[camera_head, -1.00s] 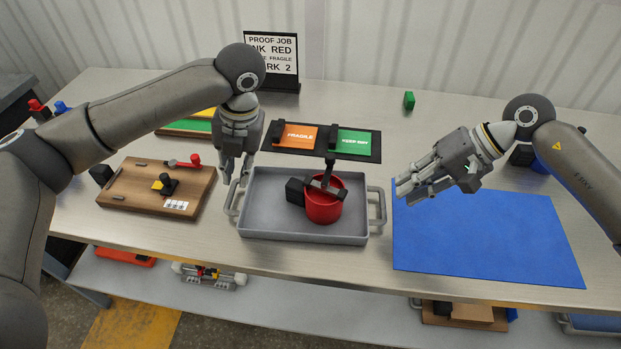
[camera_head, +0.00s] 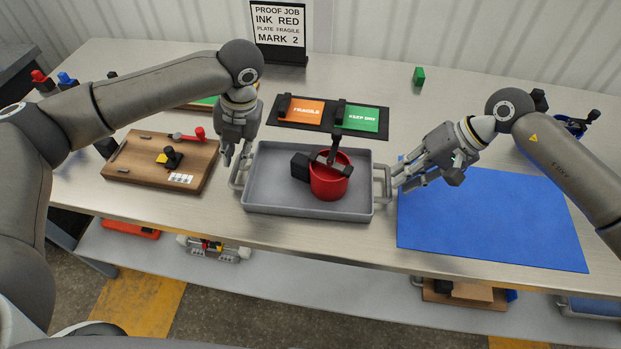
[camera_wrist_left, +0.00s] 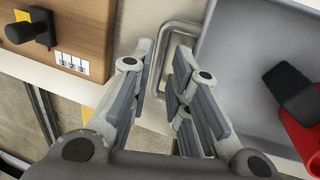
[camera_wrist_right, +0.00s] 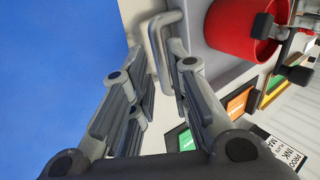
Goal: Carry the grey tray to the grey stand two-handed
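The grey tray (camera_head: 270,202) lies on the table in the head view and holds a red pot (camera_head: 328,186) with a dark grip and a black block. My left gripper (camera_head: 236,166) is at the tray's left handle. In the left wrist view its fingers (camera_wrist_left: 160,85) are apart, with the handle (camera_wrist_left: 172,45) near the fingertips. My right gripper (camera_head: 398,181) is at the right handle (camera_head: 383,184). In the right wrist view its fingers (camera_wrist_right: 155,75) are apart, with the handle (camera_wrist_right: 160,45) between or just beyond the tips. I cannot make out a grey stand.
A blue mat (camera_head: 490,225) lies right of the tray. A wooden board (camera_head: 150,180) with a stamp lies left. Behind the tray is a black holder (camera_head: 318,131) with FRAGILE and KEEP DRY plates. A sign (camera_head: 278,28) stands at the back.

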